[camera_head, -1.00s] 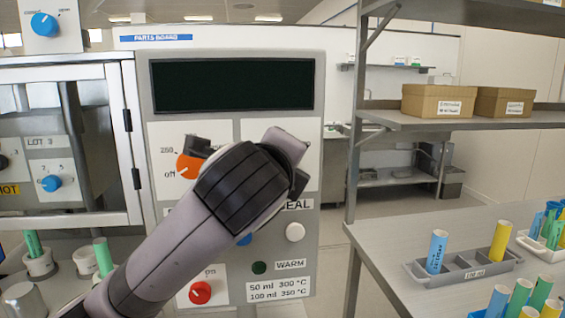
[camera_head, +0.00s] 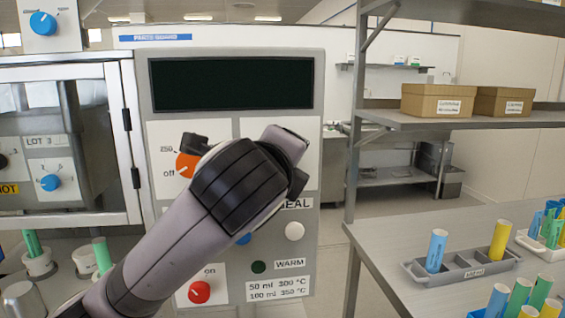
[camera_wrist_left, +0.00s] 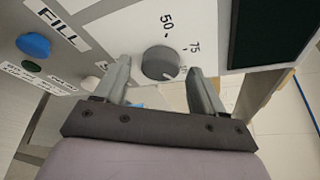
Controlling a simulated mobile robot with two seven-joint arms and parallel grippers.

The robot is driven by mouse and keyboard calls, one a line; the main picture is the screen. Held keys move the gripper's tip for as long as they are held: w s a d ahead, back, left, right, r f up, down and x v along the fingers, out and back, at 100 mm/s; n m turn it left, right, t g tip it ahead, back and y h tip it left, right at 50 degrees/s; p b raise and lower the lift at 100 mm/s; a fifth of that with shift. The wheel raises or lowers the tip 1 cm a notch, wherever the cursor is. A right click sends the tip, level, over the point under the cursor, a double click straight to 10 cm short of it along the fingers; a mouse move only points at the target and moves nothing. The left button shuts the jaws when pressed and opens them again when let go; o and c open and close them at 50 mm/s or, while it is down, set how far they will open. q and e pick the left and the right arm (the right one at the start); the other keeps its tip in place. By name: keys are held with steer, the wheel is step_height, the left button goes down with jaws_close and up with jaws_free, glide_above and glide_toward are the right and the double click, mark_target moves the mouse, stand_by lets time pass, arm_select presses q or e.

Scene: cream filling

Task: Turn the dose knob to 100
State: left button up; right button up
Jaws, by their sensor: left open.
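The grey dose knob (camera_wrist_left: 160,63) shows in the left wrist view on a white panel, with printed marks 50 and 75 beside it. A pale line on the knob points toward the lower right of that view. My left gripper (camera_wrist_left: 160,68) is open, with one finger on each side of the knob. Gaps show between the fingers and the knob, so it is not clamped. In the head view my left arm (camera_head: 185,225) reaches up to the machine front, and its wrist hides the knob and most of its scale. My right gripper is in neither view.
An orange knob (camera_head: 186,165) sits just left of my wrist, a red knob (camera_head: 200,292) below. A white button (camera_head: 295,231) and a green one (camera_head: 259,267) are on the same front. A dark display (camera_head: 232,81) is above. A bench (camera_head: 390,225) with tubes stands right.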

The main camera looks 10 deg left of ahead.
arm_select(q)
steer(key=s+r+b, duration=0.1)
steer(key=s, duration=0.5)
steer(key=shift+s+d, duration=0.15)
steer(key=shift+d, duration=0.05)
